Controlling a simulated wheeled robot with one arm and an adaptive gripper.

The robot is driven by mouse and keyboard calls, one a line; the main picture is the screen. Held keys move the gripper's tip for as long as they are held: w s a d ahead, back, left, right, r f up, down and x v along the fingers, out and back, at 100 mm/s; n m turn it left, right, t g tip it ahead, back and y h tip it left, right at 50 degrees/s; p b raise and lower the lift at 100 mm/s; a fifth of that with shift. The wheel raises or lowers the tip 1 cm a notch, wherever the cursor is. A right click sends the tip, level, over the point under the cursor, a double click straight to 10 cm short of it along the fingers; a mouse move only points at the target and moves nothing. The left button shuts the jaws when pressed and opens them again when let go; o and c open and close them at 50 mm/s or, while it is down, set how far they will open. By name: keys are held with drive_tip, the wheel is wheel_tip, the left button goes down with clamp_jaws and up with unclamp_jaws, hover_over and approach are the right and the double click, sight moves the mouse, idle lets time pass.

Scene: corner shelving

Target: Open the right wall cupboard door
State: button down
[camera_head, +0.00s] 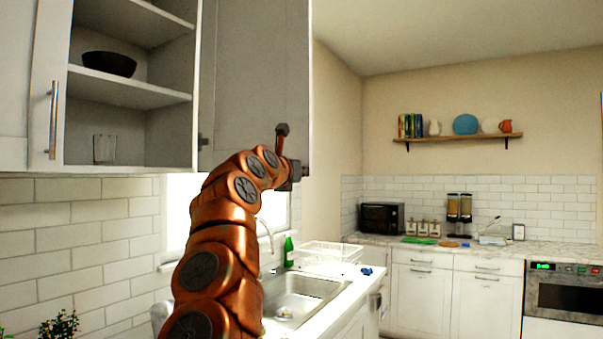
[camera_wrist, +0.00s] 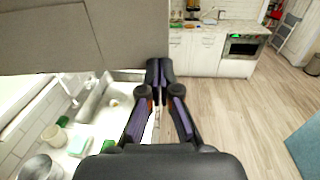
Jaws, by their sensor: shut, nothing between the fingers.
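The right wall cupboard door (camera_head: 256,75) stands swung wide open on its hinge side at the right of the cupboard (camera_head: 130,83). Its grey inner face shows in the head view, and its handle is hidden. The cupboard's shelves are exposed. My gripper (camera_head: 298,172) is near the door's lower outer corner, partly hidden by my arm. In the wrist view the door (camera_wrist: 120,35) fills the upper left, and my gripper (camera_wrist: 158,78) is shut and empty by its lower right corner. I cannot tell whether it touches the door.
A dark bowl (camera_head: 109,64) and a glass (camera_head: 105,149) stand in the cupboard. The left door (camera_head: 50,70), with a bar handle, looks closed.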

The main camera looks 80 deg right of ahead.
drive_tip(key=shift+a, duration=0.1)
drive_tip(key=w+a+b, duration=0.2)
drive_tip(key=a+b, duration=0.6)
drive_tip(key=a, duration=0.5)
drive_tip(key=shift+w+a, duration=0.2)
drive_tip(key=shift+a, duration=0.1)
